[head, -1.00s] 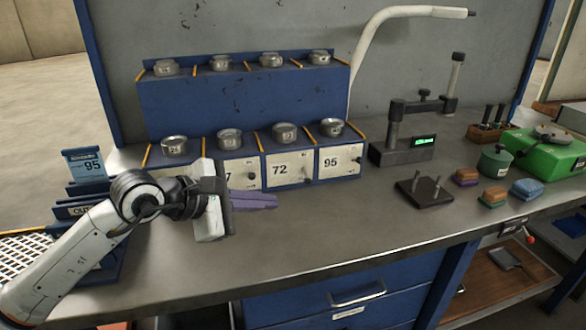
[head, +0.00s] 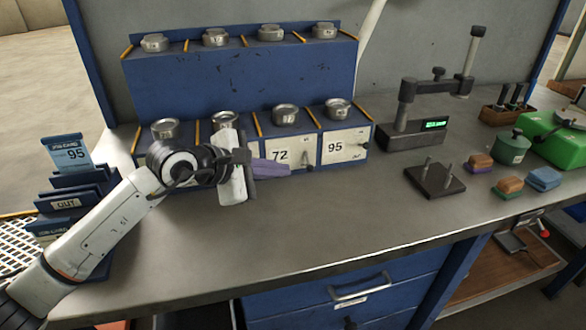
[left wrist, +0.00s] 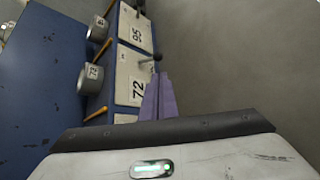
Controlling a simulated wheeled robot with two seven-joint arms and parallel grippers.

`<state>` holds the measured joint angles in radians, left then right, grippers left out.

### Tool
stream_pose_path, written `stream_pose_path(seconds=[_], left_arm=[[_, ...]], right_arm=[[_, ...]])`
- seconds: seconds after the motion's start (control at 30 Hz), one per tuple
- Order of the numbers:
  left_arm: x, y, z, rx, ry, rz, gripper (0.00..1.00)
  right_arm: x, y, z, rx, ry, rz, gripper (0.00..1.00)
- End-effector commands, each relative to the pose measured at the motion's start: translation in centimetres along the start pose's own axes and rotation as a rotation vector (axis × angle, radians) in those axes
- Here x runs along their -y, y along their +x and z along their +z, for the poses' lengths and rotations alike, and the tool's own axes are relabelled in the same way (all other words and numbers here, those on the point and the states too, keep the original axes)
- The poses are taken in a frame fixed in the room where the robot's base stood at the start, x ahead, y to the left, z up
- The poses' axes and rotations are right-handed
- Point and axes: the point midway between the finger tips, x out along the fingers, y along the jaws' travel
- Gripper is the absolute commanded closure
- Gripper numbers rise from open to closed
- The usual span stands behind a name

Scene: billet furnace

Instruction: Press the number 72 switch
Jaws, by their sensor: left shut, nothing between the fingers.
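The white panel marked 72 (head: 281,157) is on the front of the blue rack's lower row, and it also shows in the left wrist view (left wrist: 136,90). Its small dark switch (head: 308,158) sticks out on the panel's right side. My left gripper (head: 288,170) has purple fingers, shut and empty, in front of the lower part of the 72 panel. In the left wrist view the fingertips (left wrist: 163,76) lie close to the switch (left wrist: 157,58); I cannot tell whether they touch. My right gripper is not in view.
The panel marked 95 (head: 346,146) is just right of 72. My left arm hides panels to the left. Metal cups stand on both rack levels. A dark plate with pegs (head: 435,180) and a green-display stand (head: 415,132) are on the bench. The front middle is clear.

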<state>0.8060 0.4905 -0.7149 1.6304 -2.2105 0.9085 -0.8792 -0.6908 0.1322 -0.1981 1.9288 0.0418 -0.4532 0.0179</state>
Motion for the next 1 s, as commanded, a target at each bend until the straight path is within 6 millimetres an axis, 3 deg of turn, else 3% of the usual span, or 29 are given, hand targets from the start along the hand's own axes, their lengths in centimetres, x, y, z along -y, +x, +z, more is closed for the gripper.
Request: stream_pose_path(seconds=[0.13, 0.33, 1.0], left_arm=[[-0.1, 2.7, 0.2, 0.002, -0.001, 0.000, 1.00], [-0.1, 4.8, 0.1, 0.001, 0.000, 0.000, 1.00], [-0.3, 4.7, -0.2, -0.004, -0.028, -0.017, 1.00]], right_arm=[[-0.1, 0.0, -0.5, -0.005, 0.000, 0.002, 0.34], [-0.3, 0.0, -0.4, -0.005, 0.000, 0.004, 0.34], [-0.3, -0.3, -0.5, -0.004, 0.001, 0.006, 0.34]])
